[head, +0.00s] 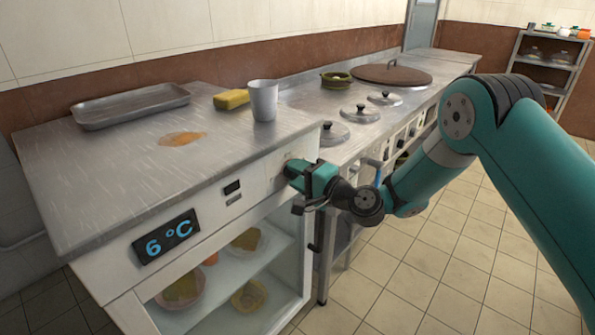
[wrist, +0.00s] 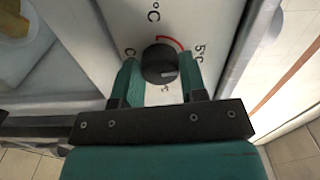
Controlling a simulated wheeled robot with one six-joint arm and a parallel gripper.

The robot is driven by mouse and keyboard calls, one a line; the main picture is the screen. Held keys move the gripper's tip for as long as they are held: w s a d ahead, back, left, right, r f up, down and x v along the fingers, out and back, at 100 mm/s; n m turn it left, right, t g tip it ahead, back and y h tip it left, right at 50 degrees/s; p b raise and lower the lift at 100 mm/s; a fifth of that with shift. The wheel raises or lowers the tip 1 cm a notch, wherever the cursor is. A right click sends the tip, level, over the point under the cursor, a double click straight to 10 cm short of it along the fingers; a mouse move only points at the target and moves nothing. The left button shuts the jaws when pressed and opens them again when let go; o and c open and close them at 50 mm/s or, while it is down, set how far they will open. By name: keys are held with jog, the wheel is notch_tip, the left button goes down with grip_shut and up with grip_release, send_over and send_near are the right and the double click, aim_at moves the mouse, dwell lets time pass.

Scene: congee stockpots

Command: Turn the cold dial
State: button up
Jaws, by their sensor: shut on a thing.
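The cold dial (wrist: 158,62) is a round black knob on the white front panel of the fridge counter, with a pale mark at its lower right. A red arc and °C marks, one reading 5°C, surround it in the wrist view. My gripper (wrist: 161,76) is shut on the dial, one teal finger on each side. In the head view my gripper (head: 291,170) meets the panel's right end and hides most of the dial. A display (head: 167,237) on the panel reads 6 °C in blue.
A metal tray (head: 130,105), a yellow block (head: 231,99) and a light grey cup (head: 263,100) stand on the counter above. An orange-brown stain marks its top. Lidded pots stand to the right. Food sits on shelves below the panel. The tiled floor at right is clear.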

jog(key=shift+w+d+m, duration=0.1)
jog(key=shift+m, duration=0.3)
jog(key=o, duration=0.9)
jog(key=shift+o, duration=0.2)
jog(key=b+v, duration=1.4)
jog(key=v, duration=0.3)
jog(key=shift+d, duration=0.1)
